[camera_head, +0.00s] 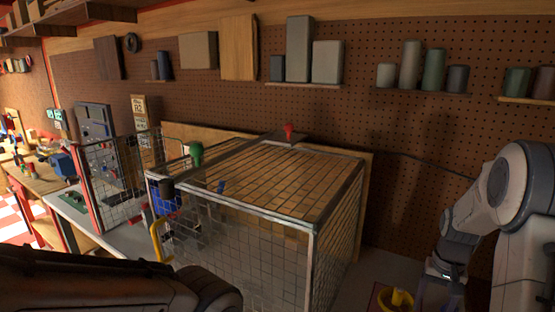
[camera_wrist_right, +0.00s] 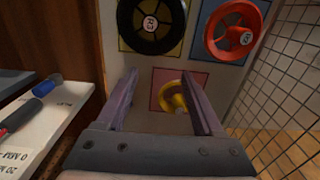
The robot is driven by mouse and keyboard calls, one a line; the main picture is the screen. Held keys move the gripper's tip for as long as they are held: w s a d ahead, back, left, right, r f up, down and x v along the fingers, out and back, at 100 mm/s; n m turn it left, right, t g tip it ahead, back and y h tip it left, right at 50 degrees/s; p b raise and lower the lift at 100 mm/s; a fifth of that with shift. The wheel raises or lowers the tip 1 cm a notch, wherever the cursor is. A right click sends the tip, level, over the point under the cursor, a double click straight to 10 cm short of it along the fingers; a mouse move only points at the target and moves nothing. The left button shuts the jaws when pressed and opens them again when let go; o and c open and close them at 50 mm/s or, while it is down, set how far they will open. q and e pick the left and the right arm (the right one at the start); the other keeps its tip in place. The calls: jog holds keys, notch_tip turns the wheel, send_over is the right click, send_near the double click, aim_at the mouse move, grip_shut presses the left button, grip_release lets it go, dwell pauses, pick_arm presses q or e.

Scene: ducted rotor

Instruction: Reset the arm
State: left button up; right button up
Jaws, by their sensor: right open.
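My right arm (camera_head: 495,195) comes in at the right of the head view and bends down. Its gripper (camera_head: 440,293) is low near the bottom edge, partly cut off. In the right wrist view, the right gripper (camera_wrist_right: 163,90) is open, its two purple-grey fingers apart with nothing gripped. A yellow rotor (camera_wrist_right: 175,97) on a pink square shows beyond and between the fingertips; I cannot tell how far away it is. It also shows in the head view (camera_head: 398,300), left of the gripper. My left arm (camera_head: 100,285) fills the lower left; its gripper is out of view.
A wire-mesh cage (camera_head: 307,240) with a yellow handle (camera_head: 157,240) stands in the middle. A black rotor (camera_wrist_right: 152,22) and a red rotor (camera_wrist_right: 233,30) lie beyond the right gripper. A white shelf (camera_wrist_right: 45,120) with tools is left of it. Mesh borders its right.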

jog(key=s+a+r+n, duration=0.3)
jog(key=a, duration=0.9)
jog(key=s+a+r+n, duration=0.2)
jog(key=a+r+n, duration=0.15)
jog(key=a, duration=0.75)
jog(key=s+a+n, duration=0.3)
jog(key=s+a, duration=0.2)
jog(key=s, duration=0.3)
jog(key=s+a+n+y+b, duration=0.1)
jog(key=s+a+n, duration=0.3)
jog(key=s, duration=0.4)
jog(key=shift+s+a, duration=0.4)
jog(key=shift+a, duration=0.15)
